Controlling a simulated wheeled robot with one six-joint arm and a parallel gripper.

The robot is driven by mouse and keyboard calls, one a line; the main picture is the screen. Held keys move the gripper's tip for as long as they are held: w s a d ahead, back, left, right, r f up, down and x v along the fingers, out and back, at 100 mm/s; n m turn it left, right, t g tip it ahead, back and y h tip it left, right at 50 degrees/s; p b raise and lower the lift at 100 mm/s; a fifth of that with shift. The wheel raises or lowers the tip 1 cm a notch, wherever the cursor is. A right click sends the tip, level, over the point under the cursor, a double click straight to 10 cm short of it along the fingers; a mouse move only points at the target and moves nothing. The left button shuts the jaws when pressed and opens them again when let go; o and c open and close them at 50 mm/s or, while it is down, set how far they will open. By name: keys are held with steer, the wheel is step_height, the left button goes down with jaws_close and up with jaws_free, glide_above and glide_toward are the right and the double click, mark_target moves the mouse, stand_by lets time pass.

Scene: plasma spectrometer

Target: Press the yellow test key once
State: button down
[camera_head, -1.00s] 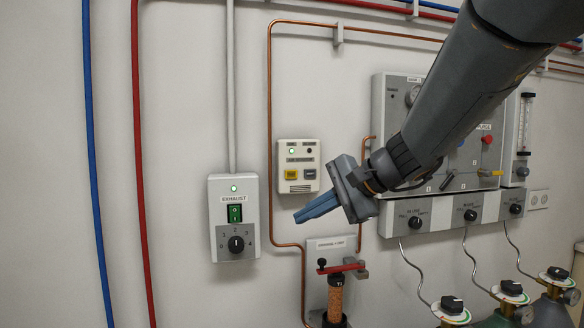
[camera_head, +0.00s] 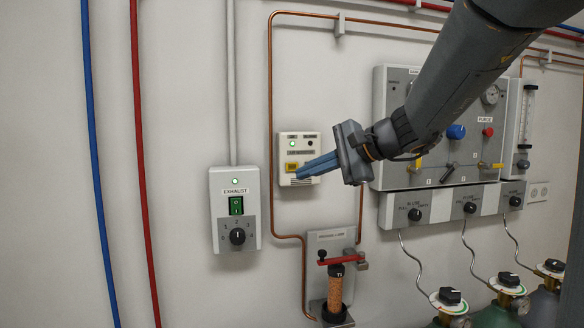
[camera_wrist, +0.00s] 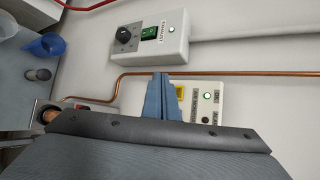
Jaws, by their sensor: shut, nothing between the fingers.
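The yellow test key (camera_head: 291,166) sits on the lower left face of a small white wall box (camera_head: 286,139) with a lit green lamp. My gripper (camera_head: 300,176) is shut and empty. In the head view its tips are just below and right of the key, overlapping the box's lower part; I cannot tell whether they touch it. The box's second key is hidden behind the fingers. In the wrist view the yellow key (camera_wrist: 180,91) shows partly, right beside the shut fingers (camera_wrist: 162,78), which cover part of the box (camera_wrist: 208,103).
An exhaust control box (camera_head: 236,190) with a green switch and knob is at left. A copper pipe (camera_head: 271,110) runs beside the white box. A red-handled column (camera_head: 336,285) stands below. A gas panel (camera_head: 385,85) with knobs is at right.

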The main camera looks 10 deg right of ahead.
glide_toward(287, 172)
steer(key=shift+w+a+f, duration=0.25)
steer(key=shift+a+f, duration=0.1)
steer(key=shift+a, duration=0.2)
steer(key=shift+w+a+f, duration=0.25)
steer(key=shift+a+f, duration=0.05)
steer(key=shift+a, duration=0.3)
steer(key=shift+w+a+f, duration=0.3)
steer(key=shift+a+f, duration=0.05)
steer(key=shift+a, duration=0.2)
stand_by(0.7)
steer(key=shift+w+f, duration=0.1)
steer(key=shift+w, duration=0.35)
steer(key=shift+w+b, duration=0.35)
steer(key=shift+w, duration=0.05)
stand_by(0.5)
stand_by(0.4)
steer(key=shift+s, duration=0.8)
